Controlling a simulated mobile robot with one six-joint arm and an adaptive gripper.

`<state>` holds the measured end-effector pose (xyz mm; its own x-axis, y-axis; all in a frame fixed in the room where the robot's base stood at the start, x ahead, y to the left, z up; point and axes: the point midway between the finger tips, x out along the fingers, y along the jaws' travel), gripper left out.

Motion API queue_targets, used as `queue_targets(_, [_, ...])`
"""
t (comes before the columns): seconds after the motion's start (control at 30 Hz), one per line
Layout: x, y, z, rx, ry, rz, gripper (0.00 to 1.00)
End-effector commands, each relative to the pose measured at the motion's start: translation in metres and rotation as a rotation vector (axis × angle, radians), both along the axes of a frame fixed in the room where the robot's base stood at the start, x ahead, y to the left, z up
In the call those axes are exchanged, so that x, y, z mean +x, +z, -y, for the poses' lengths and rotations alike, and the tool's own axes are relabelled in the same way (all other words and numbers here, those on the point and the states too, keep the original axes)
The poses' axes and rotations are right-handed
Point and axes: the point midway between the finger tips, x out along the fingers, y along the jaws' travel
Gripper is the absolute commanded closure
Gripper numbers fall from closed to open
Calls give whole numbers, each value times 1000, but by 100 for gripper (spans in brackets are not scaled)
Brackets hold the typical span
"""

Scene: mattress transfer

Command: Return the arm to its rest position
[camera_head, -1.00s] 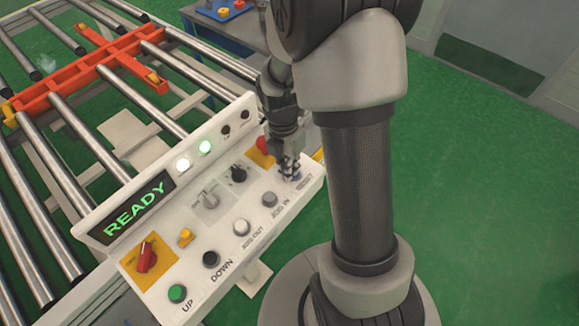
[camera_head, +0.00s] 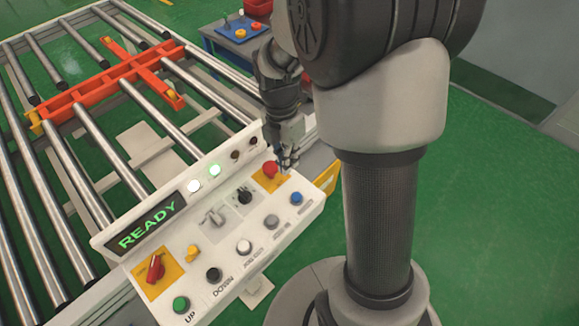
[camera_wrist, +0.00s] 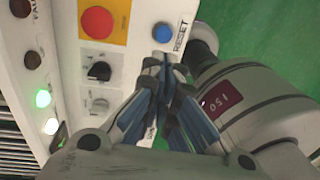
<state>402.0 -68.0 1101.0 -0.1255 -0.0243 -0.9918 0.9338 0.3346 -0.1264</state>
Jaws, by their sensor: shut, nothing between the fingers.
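My gripper (camera_head: 288,160) is above the far right part of the white control panel (camera_head: 258,235), close to the red emergency button (camera_head: 270,169). In the wrist view my gripper (camera_wrist: 165,62) is shut and empty, its fingertips near the blue RESET button (camera_wrist: 163,33). I cannot tell from the wrist view how high the fingertips are above the panel. The blue button (camera_head: 296,198) shows uncovered in the head view. My arm rises at the right of the head view and hides part of the floor behind it.
The panel's display (camera_head: 147,227) reads READY, with a green lamp (camera_head: 215,171) lit. A roller conveyor with an orange frame (camera_head: 110,78) lies to the left. A blue table (camera_head: 226,47) with small coloured parts stands behind. Green floor (camera_head: 500,190) is clear at the right.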

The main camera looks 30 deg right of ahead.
Motion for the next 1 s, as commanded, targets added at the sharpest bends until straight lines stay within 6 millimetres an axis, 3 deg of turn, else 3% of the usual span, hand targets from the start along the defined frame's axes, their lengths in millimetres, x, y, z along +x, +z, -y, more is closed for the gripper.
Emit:
queue_targets(0.67, [-1,8,-2,-6,-37,15,100])
queue_targets(0.77, [-8,26,-8,-21,-161,58,100])
queue_targets(1.0, [-54,88,-32,-21,-748,235,100])
